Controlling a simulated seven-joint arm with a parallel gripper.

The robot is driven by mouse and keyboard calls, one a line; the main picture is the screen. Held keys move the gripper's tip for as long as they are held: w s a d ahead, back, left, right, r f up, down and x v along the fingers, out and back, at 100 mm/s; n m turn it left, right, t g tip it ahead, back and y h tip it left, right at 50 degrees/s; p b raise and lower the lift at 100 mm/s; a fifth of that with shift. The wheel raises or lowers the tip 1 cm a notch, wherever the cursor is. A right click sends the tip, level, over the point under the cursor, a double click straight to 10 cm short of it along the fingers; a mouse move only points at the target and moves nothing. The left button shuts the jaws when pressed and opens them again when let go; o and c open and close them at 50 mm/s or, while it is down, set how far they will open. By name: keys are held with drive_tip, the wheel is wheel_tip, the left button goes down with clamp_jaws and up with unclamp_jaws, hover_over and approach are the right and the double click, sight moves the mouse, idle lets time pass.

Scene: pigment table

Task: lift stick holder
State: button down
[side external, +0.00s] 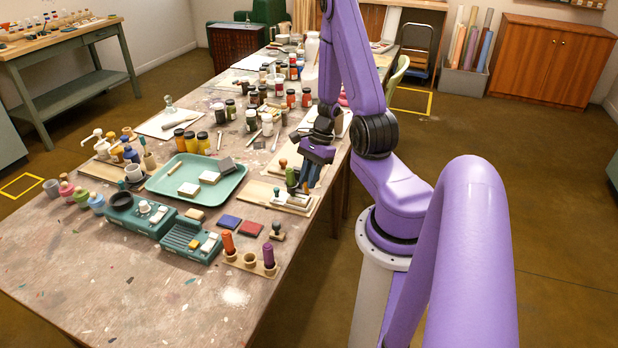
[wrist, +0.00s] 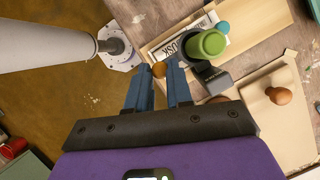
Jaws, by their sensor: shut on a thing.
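My gripper (side external: 305,188) is low over the wooden board at the right edge of the table. In the wrist view its two blue fingers (wrist: 159,88) are close together, with a small brown rounded knob (wrist: 158,70) between the tips. What the knob belongs to is hidden. Beside it, to the right, a green cylinder (wrist: 207,43) stands at a dark grey block (wrist: 213,78). I cannot tell which piece is the stick holder.
A teal tray (side external: 160,188) with pale blocks lies left of my gripper. Red and blue pads (side external: 251,228) lie in front of it. Several jars (side external: 250,118) crowd the table behind. A brown knobbed stamp (wrist: 279,95) sits on a board at right in the wrist view.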

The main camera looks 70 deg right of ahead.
drive_tip(key=shift+r, duration=0.55)
drive_tip(key=c, duration=1)
unclamp_jaws()
drive_tip(key=v, duration=1.7)
drive_tip(key=shift+s+d+r, duration=0.15)
